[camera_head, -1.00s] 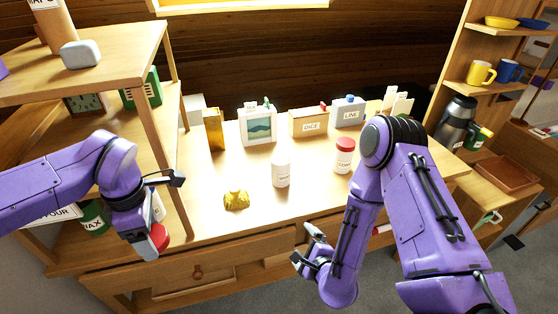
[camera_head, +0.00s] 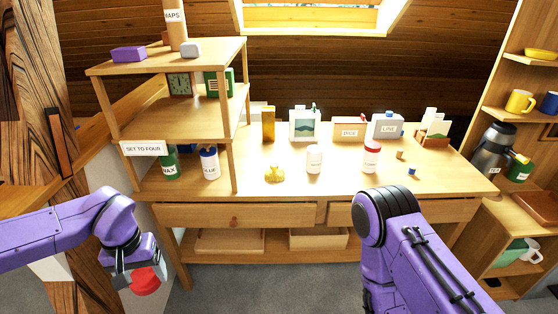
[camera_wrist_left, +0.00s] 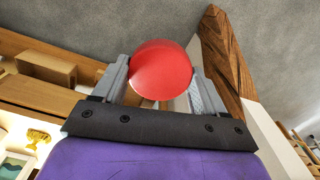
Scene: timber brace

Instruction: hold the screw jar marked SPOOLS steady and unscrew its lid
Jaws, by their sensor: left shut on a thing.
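A white jar (camera_head: 314,159) stands upright on the table without a coloured lid; its label is too small to read for certain. To its right stands a similar jar (camera_head: 371,156) with a red lid on. My left gripper (camera_head: 135,278) is at the lower left, in front of the table and well away from both jars. It is shut on a round red lid (camera_head: 146,281), which also shows between the fingers in the left wrist view (camera_wrist_left: 160,70). My right arm shows at the lower right, but its gripper is out of the picture.
Behind stand a picture box (camera_head: 305,124), a DICE box (camera_head: 350,130) and a LINE container (camera_head: 386,126). A shelf unit (camera_head: 170,116) takes up the table's left end. The table's front middle is clear.

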